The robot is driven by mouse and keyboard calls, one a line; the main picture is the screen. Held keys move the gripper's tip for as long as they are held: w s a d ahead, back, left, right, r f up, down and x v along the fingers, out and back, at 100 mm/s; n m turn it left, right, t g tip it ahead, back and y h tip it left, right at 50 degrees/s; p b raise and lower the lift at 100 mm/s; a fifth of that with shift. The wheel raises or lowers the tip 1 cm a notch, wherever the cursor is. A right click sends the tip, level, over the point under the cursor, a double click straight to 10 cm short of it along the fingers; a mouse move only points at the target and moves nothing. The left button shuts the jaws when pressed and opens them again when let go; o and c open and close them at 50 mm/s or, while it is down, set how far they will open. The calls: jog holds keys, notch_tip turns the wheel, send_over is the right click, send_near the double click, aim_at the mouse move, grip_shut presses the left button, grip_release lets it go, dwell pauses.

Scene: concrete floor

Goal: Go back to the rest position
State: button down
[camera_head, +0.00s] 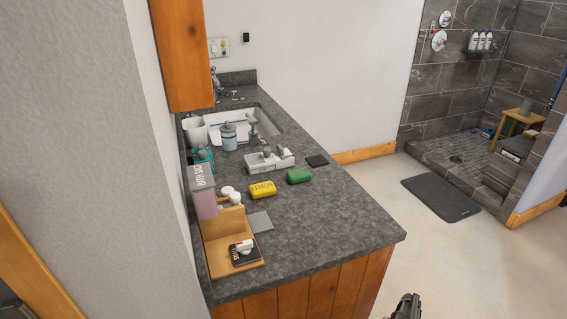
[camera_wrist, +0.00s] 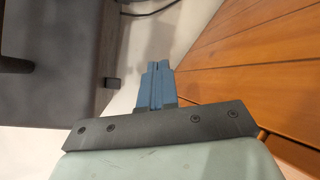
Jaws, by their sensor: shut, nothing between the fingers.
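My gripper shows at the bottom edge of the head view (camera_head: 405,308), low in front of the counter's right end and apart from it. Only a dark part of it is in that view. In the wrist view its two blue fingers (camera_wrist: 158,68) are together with nothing between them. Below the fingers, the wrist view shows concrete floor (camera_wrist: 135,105) and the orange wood planks of the cabinet front (camera_wrist: 250,75).
Open floor (camera_head: 460,255) lies right of the counter, with a dark mat (camera_head: 440,199) near the shower.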

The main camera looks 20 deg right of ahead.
jog(key=a+r+y, duration=0.1)
jog(key=a+r, duration=0.3)
jog(key=a, duration=0.8)
jog(key=a+r+m+y, duration=0.1)
jog(key=a+r, duration=0.2)
jog(key=a, duration=0.8)
jog(key=a+r+y, duration=0.1)
jog(key=a+r, duration=0.3)
jog(key=a, duration=0.8)
jog(key=s+a+f+n+g+h, duration=0.3)
jog(key=s+n+g+h, duration=0.1)
jog(key=s+n+h, duration=0.4)
jog(key=shift+s+a+n+g+h, duration=0.3)
jog(key=shift+h, duration=0.7)
jog(key=c, duration=1.8)
grip_release()
